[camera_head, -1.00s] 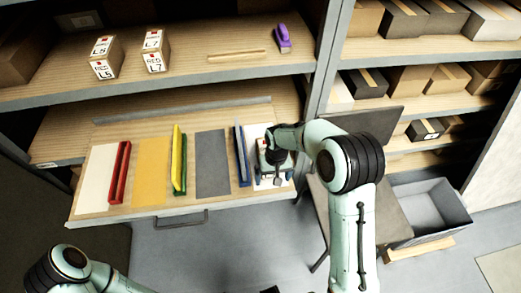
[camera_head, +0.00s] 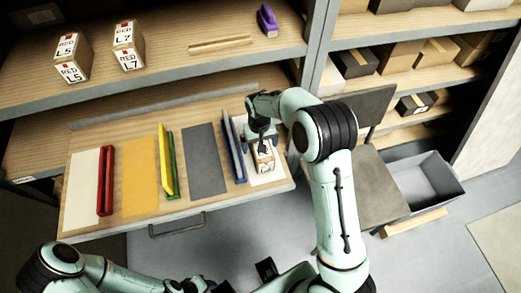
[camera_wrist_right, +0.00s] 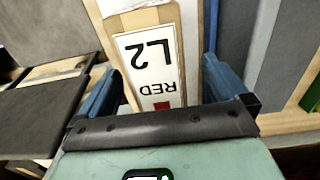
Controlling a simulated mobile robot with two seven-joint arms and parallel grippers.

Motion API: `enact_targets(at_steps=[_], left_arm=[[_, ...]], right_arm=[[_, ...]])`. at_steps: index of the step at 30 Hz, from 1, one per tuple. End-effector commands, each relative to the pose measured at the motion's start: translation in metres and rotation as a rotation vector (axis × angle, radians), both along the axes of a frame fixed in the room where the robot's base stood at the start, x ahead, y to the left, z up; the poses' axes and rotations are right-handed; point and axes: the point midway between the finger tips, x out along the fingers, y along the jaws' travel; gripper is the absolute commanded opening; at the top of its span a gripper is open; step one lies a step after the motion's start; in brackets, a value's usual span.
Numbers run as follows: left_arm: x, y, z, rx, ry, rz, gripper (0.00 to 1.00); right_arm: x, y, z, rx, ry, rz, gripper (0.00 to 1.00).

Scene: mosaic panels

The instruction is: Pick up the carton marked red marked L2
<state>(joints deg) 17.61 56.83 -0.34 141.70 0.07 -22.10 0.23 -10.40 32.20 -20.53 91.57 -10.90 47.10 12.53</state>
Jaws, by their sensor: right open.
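The carton marked RED L2 (camera_head: 264,162) stands on the white panel at the right end of the pull-out board. Its label, upside down, shows large in the right wrist view (camera_wrist_right: 148,58). My right gripper (camera_head: 262,141) is over the carton in the head view. In the right wrist view its two blue fingers (camera_wrist_right: 155,88) are apart, one on each side of the carton, with the label between them. Whether they touch it cannot be seen. My left arm comes in at the lower left; its fingers are not visible.
Cartons marked RED L5 (camera_head: 73,58) and RED L7 (camera_head: 128,46) stand on the shelf above, with a purple tool (camera_head: 267,20). Blue (camera_head: 234,150), yellow-green (camera_head: 168,163) and red (camera_head: 105,180) upright strips stand on the board. A chair (camera_head: 372,185) and grey bin (camera_head: 428,180) are right.

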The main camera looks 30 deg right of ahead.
Motion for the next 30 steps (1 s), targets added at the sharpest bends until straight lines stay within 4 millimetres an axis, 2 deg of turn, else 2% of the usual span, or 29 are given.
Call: enact_targets(at_steps=[11,20,23,28,29,30], left_arm=[[0.001,0.0,0.003,0.0,-0.002,0.0,0.43],[0.001,0.0,0.003,0.0,-0.002,0.0,0.43],[0.001,0.0,0.003,0.0,-0.002,0.0,0.43],[0.001,0.0,0.003,0.0,-0.002,0.0,0.43],[0.001,0.0,0.003,0.0,-0.002,0.0,0.43],[0.001,0.0,0.003,0.0,-0.002,0.0,0.43]], right_arm=[[0.004,-0.007,-0.047,0.0,0.002,0.0,1.0],[0.005,-0.007,-0.052,0.001,-0.001,0.0,1.0],[0.005,-0.007,-0.052,0.001,-0.001,0.0,0.71],[0.005,-0.007,-0.052,0.001,-0.001,0.0,0.15],[0.005,-0.007,-0.052,0.001,-0.001,0.0,0.08],[0.006,-0.007,-0.051,0.001,-0.004,0.0,0.08]])
